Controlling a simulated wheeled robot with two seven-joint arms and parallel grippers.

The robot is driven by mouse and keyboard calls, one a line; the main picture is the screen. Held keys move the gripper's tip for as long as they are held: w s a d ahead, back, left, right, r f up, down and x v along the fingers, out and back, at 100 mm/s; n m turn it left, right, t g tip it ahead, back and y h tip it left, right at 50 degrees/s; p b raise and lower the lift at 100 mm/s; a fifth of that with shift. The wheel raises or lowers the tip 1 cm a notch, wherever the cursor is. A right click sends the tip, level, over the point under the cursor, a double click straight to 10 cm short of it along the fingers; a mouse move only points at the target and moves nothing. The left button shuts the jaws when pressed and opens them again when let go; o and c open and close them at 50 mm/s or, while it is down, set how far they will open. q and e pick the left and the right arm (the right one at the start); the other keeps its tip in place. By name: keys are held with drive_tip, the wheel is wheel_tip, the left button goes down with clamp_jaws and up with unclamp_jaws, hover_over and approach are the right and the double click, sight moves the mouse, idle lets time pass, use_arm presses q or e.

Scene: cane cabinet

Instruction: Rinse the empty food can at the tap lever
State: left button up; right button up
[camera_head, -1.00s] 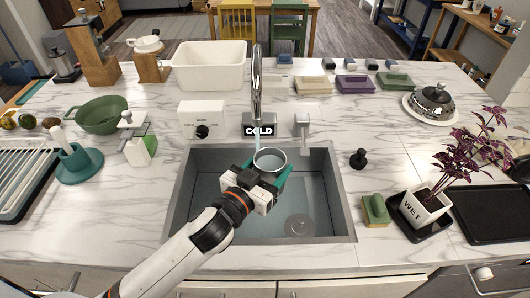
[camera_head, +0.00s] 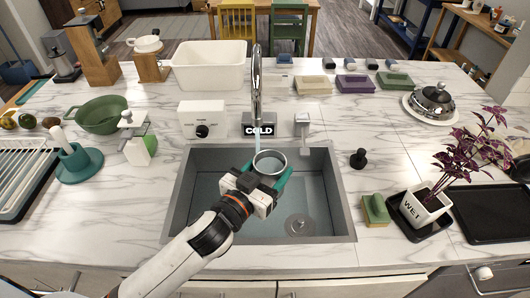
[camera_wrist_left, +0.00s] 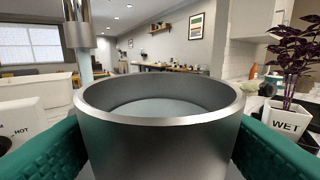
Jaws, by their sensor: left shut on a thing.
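The empty food can (camera_head: 270,162) is a plain silver cylinder with its open top upward, held over the sink (camera_head: 345,215). My left gripper (camera_head: 264,178) is shut on it, with green fingers on either side. In the left wrist view the can (camera_wrist_left: 160,135) looks upright and its rim fills the middle. The tap (camera_head: 257,85) arches above, and a pale water stream (camera_head: 257,140) runs down at the can's left rim. I cannot tell whether the water falls inside or just beyond the rim. The tap lever (camera_head: 302,122) stands right of the COLD label (camera_head: 259,130). My right gripper is out of view.
A white box with a dial (camera_head: 202,119) stands left of the tap. A black stopper (camera_head: 358,158), a sponge (camera_head: 376,209) and a potted plant (camera_head: 424,208) are on the right. A white basin (camera_head: 209,66) stands behind. The sink around the can is clear.

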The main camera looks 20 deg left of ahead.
sight(270, 176)
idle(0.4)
